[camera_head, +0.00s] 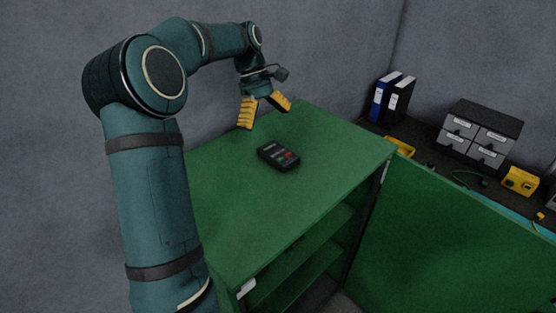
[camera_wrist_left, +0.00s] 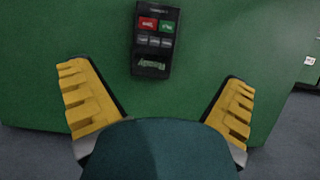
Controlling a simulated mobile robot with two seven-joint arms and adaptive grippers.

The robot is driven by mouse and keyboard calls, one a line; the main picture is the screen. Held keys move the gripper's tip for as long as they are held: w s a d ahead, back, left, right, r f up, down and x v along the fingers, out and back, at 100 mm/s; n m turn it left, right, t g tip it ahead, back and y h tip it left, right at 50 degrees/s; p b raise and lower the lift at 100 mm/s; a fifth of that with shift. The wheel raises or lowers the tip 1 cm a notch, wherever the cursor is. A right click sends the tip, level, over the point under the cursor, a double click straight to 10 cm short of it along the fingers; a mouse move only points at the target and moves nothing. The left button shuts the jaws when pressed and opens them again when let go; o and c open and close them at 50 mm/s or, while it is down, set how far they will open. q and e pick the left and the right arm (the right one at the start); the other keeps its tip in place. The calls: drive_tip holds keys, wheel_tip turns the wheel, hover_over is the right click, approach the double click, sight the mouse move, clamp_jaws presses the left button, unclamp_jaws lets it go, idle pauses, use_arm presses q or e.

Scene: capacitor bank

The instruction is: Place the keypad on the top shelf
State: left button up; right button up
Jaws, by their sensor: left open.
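The keypad (camera_head: 279,157) is a small black box with a red and a green button, lying flat on top of the green cabinet (camera_head: 235,220). It also shows in the left wrist view (camera_wrist_left: 155,42), beyond my fingertips and between their lines. My left gripper (camera_head: 264,112) is open and empty, with yellow ribbed fingers. It is above the far edge of the cabinet top, behind the keypad and apart from it. In the left wrist view the two fingers (camera_wrist_left: 158,85) are spread wide. Open shelves (camera_head: 310,250) show in the cabinet's front side. My right gripper is not in view.
A green panel (camera_head: 450,245) stands to the right of the cabinet. Behind it a dark bench holds binders (camera_head: 391,97), a grey drawer unit (camera_head: 479,135) and yellow items (camera_head: 519,181). A grey wall is behind my left arm. The cabinet top around the keypad is clear.

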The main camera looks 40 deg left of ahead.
sight(278, 152)
use_arm(q)
drive_tip(key=b+x, duration=0.1)
drive_tip(key=x, duration=0.3)
drive_tip(key=shift+f, duration=0.1)
drive_tip(key=x, duration=0.1)
drive_tip(key=b+x, duration=0.1)
drive_tip(key=x, duration=0.2)
drive_tip(key=shift+w+a+f+b, duration=0.15)
drive_tip(key=shift+w+f+b, duration=0.25)
drive_tip(key=shift+f, duration=0.3)
drive_tip(key=shift+r, duration=0.1)
drive_tip(key=c, duration=1.3)
